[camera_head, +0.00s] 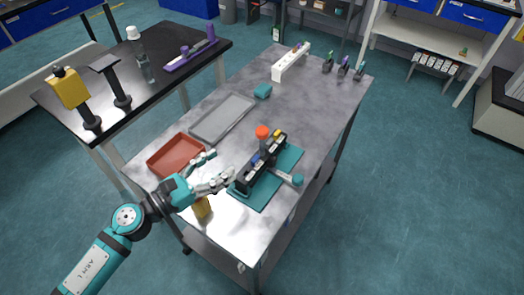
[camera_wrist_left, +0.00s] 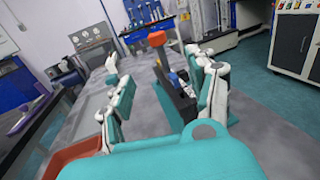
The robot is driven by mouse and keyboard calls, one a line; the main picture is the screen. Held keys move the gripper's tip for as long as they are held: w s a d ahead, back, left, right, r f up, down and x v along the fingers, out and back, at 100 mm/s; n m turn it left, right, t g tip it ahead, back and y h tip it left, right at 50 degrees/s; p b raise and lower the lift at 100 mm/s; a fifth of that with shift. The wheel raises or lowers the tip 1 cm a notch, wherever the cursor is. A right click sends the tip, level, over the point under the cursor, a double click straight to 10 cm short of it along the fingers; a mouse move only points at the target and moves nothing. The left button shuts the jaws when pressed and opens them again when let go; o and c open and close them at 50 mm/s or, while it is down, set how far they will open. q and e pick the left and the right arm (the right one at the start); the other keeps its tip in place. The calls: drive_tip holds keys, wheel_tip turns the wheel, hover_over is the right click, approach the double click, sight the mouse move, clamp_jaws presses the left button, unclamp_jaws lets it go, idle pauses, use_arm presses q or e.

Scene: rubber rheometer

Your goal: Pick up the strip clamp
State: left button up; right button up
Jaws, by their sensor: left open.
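A dark holder (camera_head: 246,181) stands on a teal mat (camera_head: 285,160) on the grey table, with blue and yellow parts in its top. An upright piece with an orange top (camera_head: 262,131) stands at it; the orange top (camera_wrist_left: 156,39) also shows in the left wrist view. I cannot tell for sure which part is the strip clamp. My left gripper (camera_head: 222,166) is open and empty, close to the left side of the holder. Its two fingers show in the left wrist view (camera_wrist_left: 154,60), with the holder (camera_wrist_left: 178,95) beyond and between them. My right gripper is not in view.
A red-brown tray (camera_head: 176,156) and a grey tray (camera_head: 222,118) lie left of the holder. A grey bar with a teal knob (camera_head: 297,180) sticks out at its right. A yellow block (camera_head: 202,207) is near the front edge. A white rack (camera_head: 290,62) stands farther back.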

sight(264, 135)
use_arm(q)
drive_tip(key=p+x, duration=0.2)
drive_tip(key=x, duration=0.7)
drive_tip(key=shift+r+p, duration=0.15)
drive_tip(key=shift+p, duration=0.15)
drive_tip(key=x, duration=0.1)
drive_tip(key=p+x, duration=0.1)
drive_tip(key=x, duration=0.1)
drive_tip(key=p+x, duration=0.1)
drive_tip(key=x, duration=0.1)
drive_tip(key=shift+a+r, duration=0.1)
drive_tip(key=shift+r, duration=0.3)
drive_tip(key=shift+w+d+f, duration=0.15)
drive_tip(key=shift+w+d, duration=0.05)
drive_tip(key=shift+d, duration=0.1)
drive_tip(key=shift+a, duration=0.1)
drive_tip(key=shift+c, duration=0.2)
drive_tip(key=shift+c, duration=1.1)
clamp_jaws()
drive_tip(key=shift+f, duration=0.15)
